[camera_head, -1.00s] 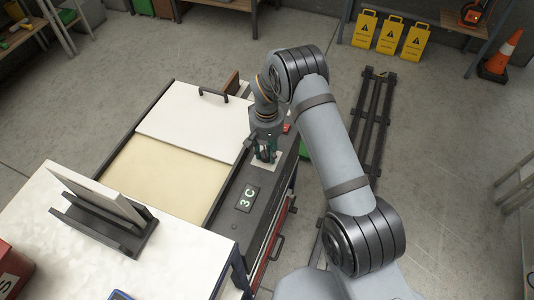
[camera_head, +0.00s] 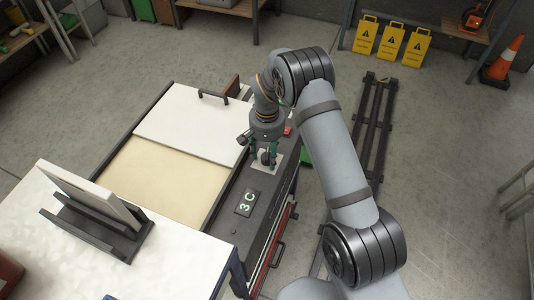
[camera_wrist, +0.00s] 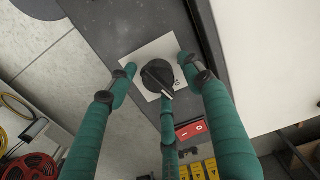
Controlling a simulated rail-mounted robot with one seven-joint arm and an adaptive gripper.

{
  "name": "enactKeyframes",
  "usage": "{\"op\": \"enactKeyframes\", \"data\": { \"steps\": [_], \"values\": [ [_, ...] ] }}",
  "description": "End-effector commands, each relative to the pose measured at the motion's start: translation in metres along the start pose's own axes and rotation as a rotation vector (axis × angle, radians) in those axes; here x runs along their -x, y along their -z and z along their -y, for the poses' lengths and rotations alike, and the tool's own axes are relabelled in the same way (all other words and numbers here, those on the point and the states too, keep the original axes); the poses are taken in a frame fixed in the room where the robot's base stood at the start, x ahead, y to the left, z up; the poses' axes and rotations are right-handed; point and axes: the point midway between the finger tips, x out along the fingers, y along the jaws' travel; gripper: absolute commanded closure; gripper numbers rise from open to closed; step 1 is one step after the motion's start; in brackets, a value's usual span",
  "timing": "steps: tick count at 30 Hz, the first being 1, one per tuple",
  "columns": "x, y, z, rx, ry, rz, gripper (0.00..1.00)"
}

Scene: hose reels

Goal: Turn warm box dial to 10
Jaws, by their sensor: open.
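The warm box dial is a black round knob (camera_wrist: 155,76) with a white pointer mark, on a white square plate (camera_wrist: 139,57). In the wrist view its pointer faces down and slightly right; small print beside it is too small to read. My gripper (camera_head: 267,157) has teal fingers and is open. In the wrist view the fingers of my gripper (camera_wrist: 158,80) stand spread around the knob, with no clear grip on it. The warm box (camera_head: 187,118) has a white lid and a dark side panel with a display (camera_head: 248,202) showing "3C".
A red switch (camera_wrist: 191,130) sits on the panel near the dial. A white table (camera_head: 180,255) with a tilted panel in a dark stand (camera_head: 95,235) is at the front left. Dark floor rails (camera_head: 372,125) run at the right. Yellow signs (camera_head: 391,40) stand at the back.

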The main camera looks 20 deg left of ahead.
Motion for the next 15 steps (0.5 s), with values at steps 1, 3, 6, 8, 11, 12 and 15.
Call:
{"op": "enactKeyframes", "data": {
  "steps": [1,3,6,8,11,12,15],
  "values": [
    [0.000,0.000,0.000,0.000,0.000,0.001,0.50],
    [0.000,0.000,-0.001,-0.001,-0.001,0.001,0.50],
    [0.003,0.000,-0.001,-0.001,0.000,0.000,0.50],
    [0.008,0.000,0.000,-0.001,0.000,-0.001,0.50],
    [0.023,0.001,0.000,0.000,0.001,-0.002,0.50],
    [0.032,0.001,0.000,0.000,0.001,-0.004,0.50],
    [0.054,0.001,0.000,-0.001,0.002,-0.004,0.50]
  ]
}}
